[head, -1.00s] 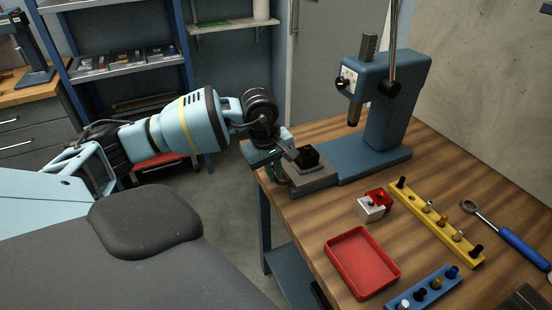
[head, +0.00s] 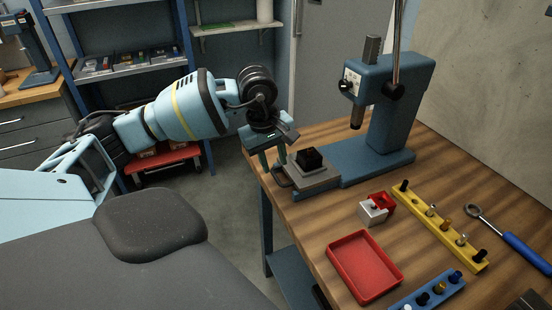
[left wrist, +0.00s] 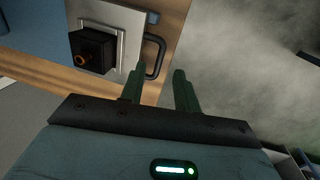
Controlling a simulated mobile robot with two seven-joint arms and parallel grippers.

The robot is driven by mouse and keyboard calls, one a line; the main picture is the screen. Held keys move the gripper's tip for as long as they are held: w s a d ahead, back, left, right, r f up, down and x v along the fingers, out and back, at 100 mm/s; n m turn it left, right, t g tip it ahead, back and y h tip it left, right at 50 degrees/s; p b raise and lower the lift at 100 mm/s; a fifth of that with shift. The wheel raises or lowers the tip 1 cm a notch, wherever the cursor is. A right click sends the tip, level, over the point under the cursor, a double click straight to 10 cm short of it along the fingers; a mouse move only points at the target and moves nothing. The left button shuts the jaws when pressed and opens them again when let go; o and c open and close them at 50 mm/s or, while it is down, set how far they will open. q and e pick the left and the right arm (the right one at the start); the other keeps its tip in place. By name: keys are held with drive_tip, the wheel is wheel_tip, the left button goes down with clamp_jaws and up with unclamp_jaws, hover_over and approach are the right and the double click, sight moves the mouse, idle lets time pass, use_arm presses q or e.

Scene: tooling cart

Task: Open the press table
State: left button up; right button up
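The press table is a grey plate (head: 325,184) at the front of the blue press, near the workbench's left edge. A black block (head: 310,158) sits on it; the left wrist view shows the block (left wrist: 90,48) with a copper-coloured round part. A dark U-shaped handle (left wrist: 158,52) sticks out from the plate's edge. My left gripper (head: 273,163) is beside the handle end, fingers pointing down. In the left wrist view its two green fingers (left wrist: 159,75) are apart, with the handle appearing between and just beyond their tips. Contact cannot be told. My right gripper is not in view.
The blue press (head: 393,115) stands on the wooden bench (head: 315,225). A red tray (head: 365,266), a red and white box (head: 373,211), a yellow rack (head: 440,228), a blue rack (head: 428,290) and a blue-handled wrench (head: 523,252) lie to the right. Open floor lies left of the bench.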

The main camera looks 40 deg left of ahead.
use_arm(q)
drive_tip(key=shift+s+a+r, duration=0.1)
drive_tip(key=shift+s+r, duration=0.1)
drive_tip(key=shift+r, duration=1.2)
drive_tip(key=shift+s+f, duration=0.1)
